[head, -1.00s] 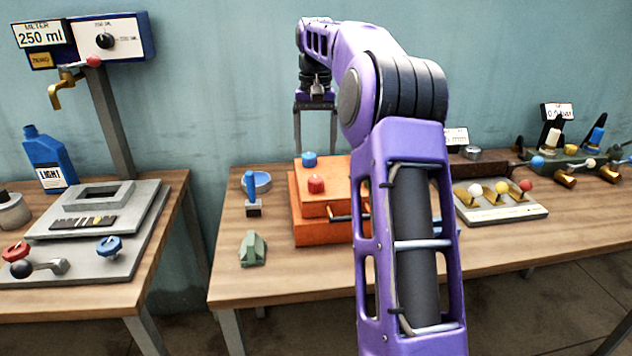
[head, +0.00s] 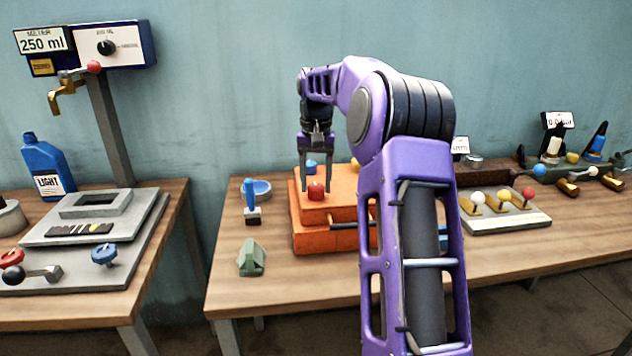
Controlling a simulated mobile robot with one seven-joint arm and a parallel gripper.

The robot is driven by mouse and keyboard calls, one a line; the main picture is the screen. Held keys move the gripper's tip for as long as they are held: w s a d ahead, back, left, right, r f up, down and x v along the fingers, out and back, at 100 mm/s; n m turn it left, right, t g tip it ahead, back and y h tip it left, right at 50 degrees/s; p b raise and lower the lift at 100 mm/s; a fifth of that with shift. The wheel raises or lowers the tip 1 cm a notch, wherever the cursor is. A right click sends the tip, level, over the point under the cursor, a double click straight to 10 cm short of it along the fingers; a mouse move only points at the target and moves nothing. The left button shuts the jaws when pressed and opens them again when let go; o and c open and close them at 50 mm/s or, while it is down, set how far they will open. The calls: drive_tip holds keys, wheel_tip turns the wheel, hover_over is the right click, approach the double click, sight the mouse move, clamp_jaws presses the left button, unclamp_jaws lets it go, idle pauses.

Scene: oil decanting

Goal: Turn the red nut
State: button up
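The red nut (head: 316,191) stands on top of the orange box (head: 310,236), near its front left. My gripper (head: 316,187) points straight down over the box, with its two fingers apart. In the picture one fingertip shows on each side of the red nut, with the nut seen between them. I cannot tell the exact depth of the fingers relative to the nut. The gripper looks open and holds nothing. A blue nut (head: 311,166) sits behind the red one, partly hidden by the gripper.
A yellow knob (head: 355,164) sits at the box's back. A handle bar (head: 345,225) sticks out in front. A blue-handled tool (head: 251,200), a blue bowl (head: 263,189) and a green block (head: 252,258) lie left of the box. My arm hides the box's right side.

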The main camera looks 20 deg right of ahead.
clamp_jaws()
